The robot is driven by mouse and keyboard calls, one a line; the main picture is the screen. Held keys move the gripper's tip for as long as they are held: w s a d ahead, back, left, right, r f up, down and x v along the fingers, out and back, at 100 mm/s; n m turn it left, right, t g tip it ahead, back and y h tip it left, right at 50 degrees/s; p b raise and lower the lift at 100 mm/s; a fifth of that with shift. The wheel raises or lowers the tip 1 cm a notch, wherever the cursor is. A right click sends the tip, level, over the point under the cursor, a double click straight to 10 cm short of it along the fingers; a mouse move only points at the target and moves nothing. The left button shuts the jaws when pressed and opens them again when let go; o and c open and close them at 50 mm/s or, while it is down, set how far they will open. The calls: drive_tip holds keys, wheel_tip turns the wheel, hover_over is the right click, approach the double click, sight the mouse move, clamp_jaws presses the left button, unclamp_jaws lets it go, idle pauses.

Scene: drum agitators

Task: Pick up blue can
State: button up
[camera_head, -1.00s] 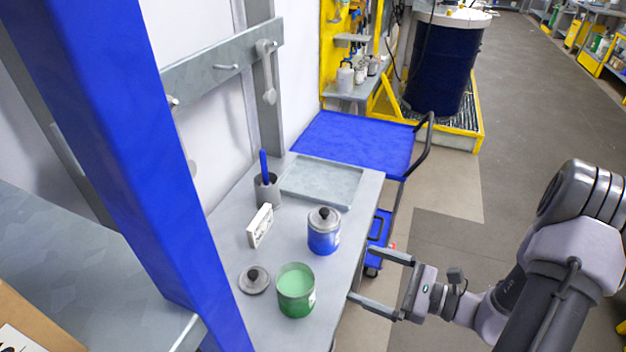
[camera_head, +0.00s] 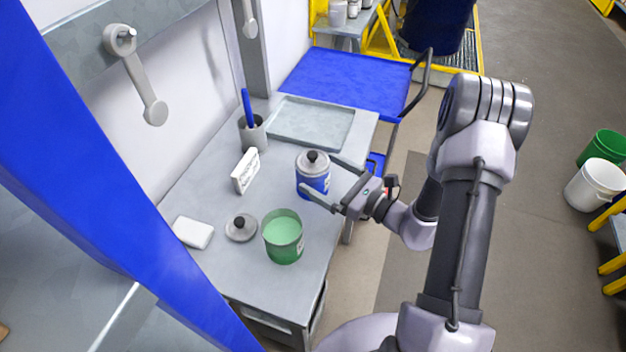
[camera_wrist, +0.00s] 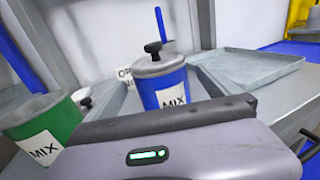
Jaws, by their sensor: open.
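The blue can (camera_head: 313,183) stands upright on the grey workbench, with a grey lid and a black knob on top. In the wrist view the blue can (camera_wrist: 160,88) is straight ahead beyond the gripper body, its "MIX" label partly hidden at the bottom. My gripper (camera_head: 319,178) is open, coming from the right, with one finger on the far side of the can and one on the near side. The can appears at or between the fingertips; I cannot tell whether they touch it.
An open green can (camera_head: 283,240) stands close by at the front, beside a loose lid (camera_head: 241,227). A small white sign (camera_head: 245,171), a pen cup (camera_head: 253,133) and a shallow grey tray (camera_head: 350,134) are behind. A white block (camera_head: 193,232) lies left.

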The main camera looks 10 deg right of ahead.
sight(313, 168)
drive_tip(key=x, duration=0.3)
drive_tip(key=shift+w+a+f, duration=0.1)
drive_tip(key=shift+w+a, duration=0.15)
drive_tip(key=shift+w, duration=0.05)
drive_tip(key=shift+d, duration=0.1)
drive_tip(key=c, duration=1.8)
drive_tip(key=shift+c, duration=0.9)
